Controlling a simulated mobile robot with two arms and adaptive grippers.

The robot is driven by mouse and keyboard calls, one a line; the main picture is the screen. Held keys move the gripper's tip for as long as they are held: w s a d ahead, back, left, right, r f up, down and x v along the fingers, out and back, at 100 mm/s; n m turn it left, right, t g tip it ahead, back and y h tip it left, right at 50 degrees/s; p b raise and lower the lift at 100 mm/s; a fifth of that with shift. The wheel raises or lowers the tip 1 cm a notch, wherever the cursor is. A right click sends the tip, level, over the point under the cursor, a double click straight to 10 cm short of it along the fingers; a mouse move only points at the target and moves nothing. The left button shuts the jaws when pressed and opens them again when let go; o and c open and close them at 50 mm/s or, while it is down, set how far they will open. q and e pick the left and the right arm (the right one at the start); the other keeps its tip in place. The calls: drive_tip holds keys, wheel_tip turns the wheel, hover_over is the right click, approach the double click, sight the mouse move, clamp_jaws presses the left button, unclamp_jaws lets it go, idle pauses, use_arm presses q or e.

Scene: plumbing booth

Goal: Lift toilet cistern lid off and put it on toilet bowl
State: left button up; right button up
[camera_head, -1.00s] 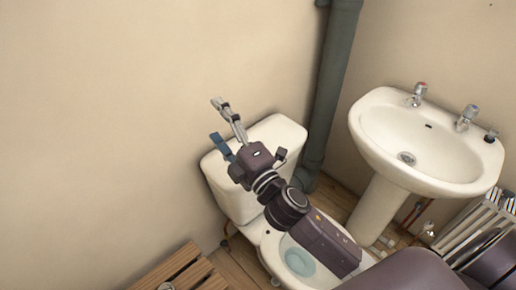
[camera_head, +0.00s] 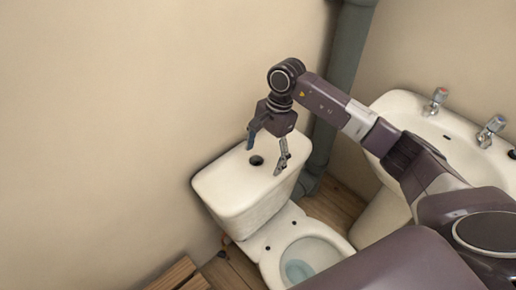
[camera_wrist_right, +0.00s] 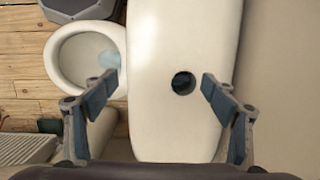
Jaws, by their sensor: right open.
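The white cistern lid (camera_head: 226,185) sits on top of the cistern (camera_head: 256,212) against the wall. Contact with the lid cannot be told. The toilet bowl (camera_head: 318,240) is open in front of the cistern. My left gripper is not in view.
A white basin (camera_head: 452,130) with two taps stands to the right, partly behind my right arm. A grey-green pipe (camera_head: 340,80) runs up the wall beside the cistern. A wooden slatted item (camera_head: 178,275) lies at the lower left.

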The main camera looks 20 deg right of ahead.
sight(269, 171)
drive_tip(key=d, duration=0.1)
drive_tip(key=w+d+h, duration=0.1)
drive_tip(key=d, duration=0.1)
drive_tip(key=shift+d, duration=0.3)
drive_tip(key=s+f, duration=0.1)
drive_tip(key=a+f+p, duration=0.1)
drive_tip(key=f, duration=0.1)
drive_tip(key=shift+s+a, duration=0.1)
drive_tip(key=shift+s, duration=0.25)
wheel_tip(269, 171, down, 3)
drive_tip(key=shift+a+r+p, duration=0.15)
drive_tip(key=shift+p, duration=0.45)
drive_tip(key=shift+f, duration=0.6)
drive_tip(key=c, duration=1.9)
drive_tip(key=shift+w+r, duration=0.2)
drive_tip(key=shift+r, duration=0.05)
clamp_jaws()
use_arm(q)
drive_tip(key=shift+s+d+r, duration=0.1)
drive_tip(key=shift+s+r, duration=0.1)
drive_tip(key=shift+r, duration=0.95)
use_arm(e)
drive_tip(key=shift+f, duration=0.1)
